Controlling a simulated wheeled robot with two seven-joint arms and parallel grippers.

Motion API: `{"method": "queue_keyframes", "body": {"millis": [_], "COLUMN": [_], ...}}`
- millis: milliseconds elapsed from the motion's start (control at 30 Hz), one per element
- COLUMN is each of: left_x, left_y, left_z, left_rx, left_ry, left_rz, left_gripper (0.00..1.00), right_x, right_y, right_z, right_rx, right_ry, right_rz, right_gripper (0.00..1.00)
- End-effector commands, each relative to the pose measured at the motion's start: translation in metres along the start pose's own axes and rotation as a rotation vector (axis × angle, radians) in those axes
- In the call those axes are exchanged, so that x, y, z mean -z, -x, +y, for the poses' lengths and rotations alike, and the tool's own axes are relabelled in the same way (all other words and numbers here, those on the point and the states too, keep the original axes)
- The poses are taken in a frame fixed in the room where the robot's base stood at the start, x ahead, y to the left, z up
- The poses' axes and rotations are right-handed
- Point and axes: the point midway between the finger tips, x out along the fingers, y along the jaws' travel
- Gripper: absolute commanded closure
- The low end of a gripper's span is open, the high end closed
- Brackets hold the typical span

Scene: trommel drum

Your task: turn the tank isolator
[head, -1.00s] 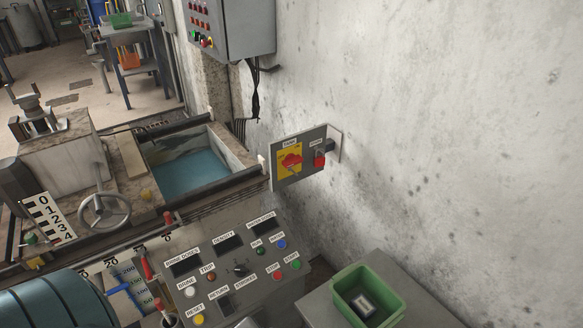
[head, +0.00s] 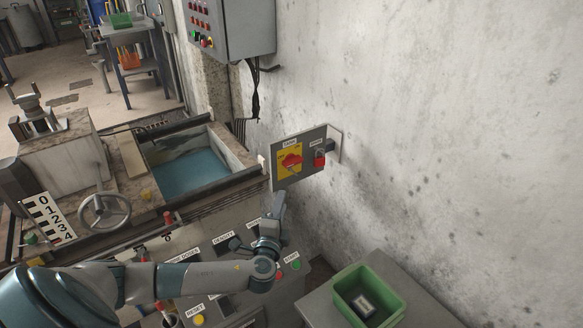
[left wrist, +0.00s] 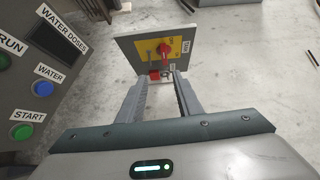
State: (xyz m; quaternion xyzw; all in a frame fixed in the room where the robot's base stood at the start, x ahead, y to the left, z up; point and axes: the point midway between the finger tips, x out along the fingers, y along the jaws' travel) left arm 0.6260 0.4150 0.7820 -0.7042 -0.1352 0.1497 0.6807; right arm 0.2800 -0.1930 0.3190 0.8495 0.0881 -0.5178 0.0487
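The tank isolator is a red rotary handle (head: 291,160) on a yellow plate, on a grey panel (head: 308,171) fixed at the wall. A label sits above the yellow plate. In the left wrist view the red handle (left wrist: 165,50) is ahead, beyond the fingertips. My left gripper (head: 279,200) is raised below the panel, apart from the handle. Its fingers (left wrist: 160,78) are spread with nothing between them. My right gripper is in neither view.
A smaller red switch (head: 320,159) sits right of the isolator on the same panel. My left arm crosses above the button console (head: 225,245). A green bin (head: 367,297) stands on a grey surface at lower right. A water tank (head: 187,172) lies behind left.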

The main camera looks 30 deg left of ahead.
Motion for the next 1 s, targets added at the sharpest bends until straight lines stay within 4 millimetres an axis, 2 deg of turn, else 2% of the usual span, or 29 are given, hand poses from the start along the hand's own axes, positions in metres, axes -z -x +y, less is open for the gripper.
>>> {"method": "queue_keyframes", "body": {"millis": [133, 467, 667, 867, 1000], "left_x": [-0.002, -0.002, -0.002, -0.001, -0.001], "left_y": [-0.007, -0.007, -0.015, -0.038, -0.061], "left_z": [-0.007, -0.007, -0.007, -0.009, -0.01], "left_rx": [0.029, 0.028, 0.028, 0.029, 0.029], "left_ry": [-0.031, -0.029, -0.03, -0.029, -0.029], "left_rz": [0.014, 0.013, 0.013, 0.012, 0.011], "left_gripper": [0.68, 0.68, 0.68, 0.68, 0.68], "right_x": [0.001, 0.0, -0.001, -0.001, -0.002], "right_y": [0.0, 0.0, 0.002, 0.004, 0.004], "right_z": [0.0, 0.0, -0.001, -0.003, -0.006], "right_rx": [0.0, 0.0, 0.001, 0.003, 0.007], "right_ry": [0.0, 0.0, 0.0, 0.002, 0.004], "right_rz": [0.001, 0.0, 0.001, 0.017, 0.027], "right_gripper": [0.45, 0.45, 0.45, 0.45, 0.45]}}
